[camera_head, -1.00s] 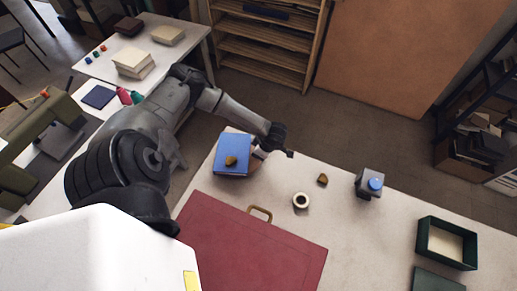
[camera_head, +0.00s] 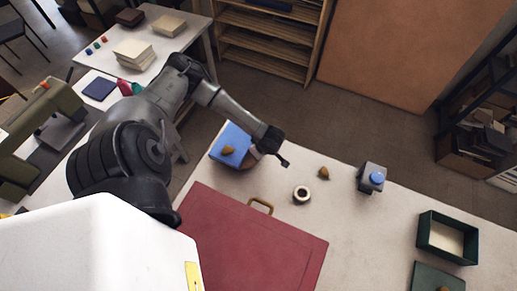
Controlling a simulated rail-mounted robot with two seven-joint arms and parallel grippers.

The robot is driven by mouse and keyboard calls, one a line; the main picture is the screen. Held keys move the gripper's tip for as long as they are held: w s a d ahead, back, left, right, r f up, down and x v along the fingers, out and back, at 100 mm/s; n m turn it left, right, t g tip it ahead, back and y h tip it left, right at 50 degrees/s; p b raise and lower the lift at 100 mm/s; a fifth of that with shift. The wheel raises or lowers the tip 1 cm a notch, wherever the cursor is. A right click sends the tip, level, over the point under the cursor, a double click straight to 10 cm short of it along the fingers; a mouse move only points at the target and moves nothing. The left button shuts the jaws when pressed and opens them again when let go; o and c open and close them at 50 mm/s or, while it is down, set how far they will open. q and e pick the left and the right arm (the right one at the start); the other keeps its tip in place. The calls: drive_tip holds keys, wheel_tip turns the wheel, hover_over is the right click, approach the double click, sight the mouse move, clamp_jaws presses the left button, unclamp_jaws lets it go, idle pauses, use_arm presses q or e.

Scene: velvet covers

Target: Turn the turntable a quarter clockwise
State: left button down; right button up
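A blue square block or cover (camera_head: 234,138) sits at the near table's far left corner, with a small brown piece (camera_head: 228,151) on top. A bit of a brownish rounded edge (camera_head: 249,160), likely the turntable, shows beneath it; the rest is hidden. My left gripper (camera_head: 281,159) is at the right side of the blue block, pointing down and right. Whether it touches the turntable edge, and whether its fingers are open, I cannot tell. My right gripper is not in view.
A red case or board (camera_head: 250,245) with a brass handle lies in front. A tape ring (camera_head: 301,195), a brown piece (camera_head: 324,173), a grey block with a blue top (camera_head: 371,178) and a green box (camera_head: 447,238) stand to the right.

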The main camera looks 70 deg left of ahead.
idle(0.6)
use_arm(q)
drive_tip(key=c, duration=1.2)
unclamp_jaws()
drive_tip(key=shift+b+v, duration=0.7)
drive_tip(key=shift+v, duration=6.25)
drive_tip(key=shift+s+f, duration=0.1)
drive_tip(key=shift+s, duration=0.05)
